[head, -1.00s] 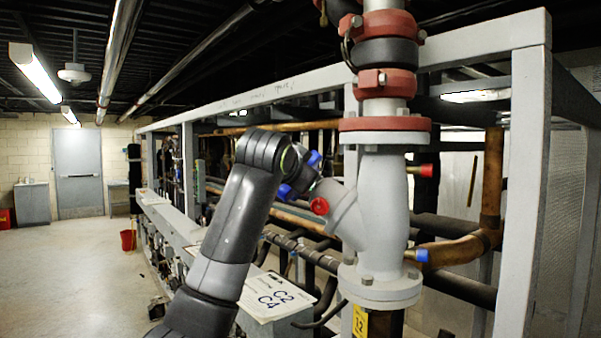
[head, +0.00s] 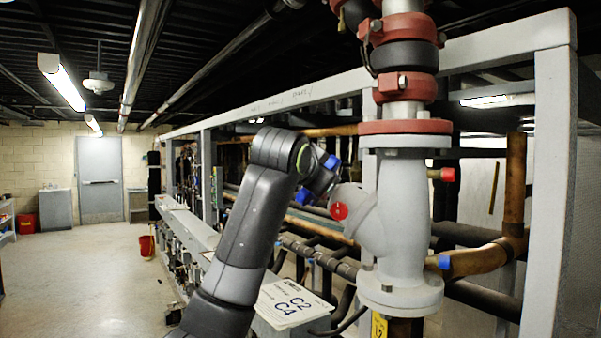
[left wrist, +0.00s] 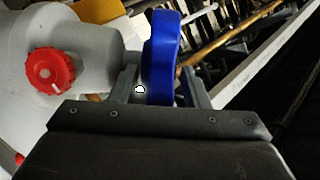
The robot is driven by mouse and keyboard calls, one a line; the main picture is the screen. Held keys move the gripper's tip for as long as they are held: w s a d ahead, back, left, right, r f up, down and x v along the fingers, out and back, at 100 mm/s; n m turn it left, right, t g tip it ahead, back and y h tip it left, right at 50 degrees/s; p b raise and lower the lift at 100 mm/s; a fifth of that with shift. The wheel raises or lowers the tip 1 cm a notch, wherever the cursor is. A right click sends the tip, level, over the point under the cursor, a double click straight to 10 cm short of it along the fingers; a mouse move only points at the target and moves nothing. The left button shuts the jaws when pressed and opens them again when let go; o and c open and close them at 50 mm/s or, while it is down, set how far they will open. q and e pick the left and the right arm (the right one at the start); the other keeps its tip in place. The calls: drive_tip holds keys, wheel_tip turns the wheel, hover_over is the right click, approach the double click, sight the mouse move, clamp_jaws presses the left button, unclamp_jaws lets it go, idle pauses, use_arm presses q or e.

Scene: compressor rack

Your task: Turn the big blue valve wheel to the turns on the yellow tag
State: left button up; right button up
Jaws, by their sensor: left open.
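The big blue valve wheel (head: 332,162) is on the left side of the grey valve body (head: 400,210). In the head view my left gripper (head: 324,182) covers its middle. In the left wrist view the blue wheel (left wrist: 162,40) stands nearly edge-on between the open fingers of my left gripper (left wrist: 161,88). I cannot tell whether they touch it. A red cap (head: 339,211) sits beside the wheel; this red cap (left wrist: 50,78) also shows in the left wrist view. The yellow tag (head: 379,325) hangs under the valve's lower flange, cut by the frame edge. My right gripper is not in view.
A grey frame post (head: 548,190) stands right of the valve. A small blue cap (head: 444,262) and a red cap (head: 447,174) stick out on the valve's right. A label plate marked C2 C4 (head: 292,302) lies below my arm. Open floor (head: 90,280) is at left.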

use_arm(q)
drive_tip(key=b+v, duration=0.7)
drive_tip(key=v, duration=0.8)
drive_tip(key=shift+s, duration=0.4)
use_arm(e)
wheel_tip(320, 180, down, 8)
use_arm(q)
drive_tip(key=shift+w+a+r, duration=0.1)
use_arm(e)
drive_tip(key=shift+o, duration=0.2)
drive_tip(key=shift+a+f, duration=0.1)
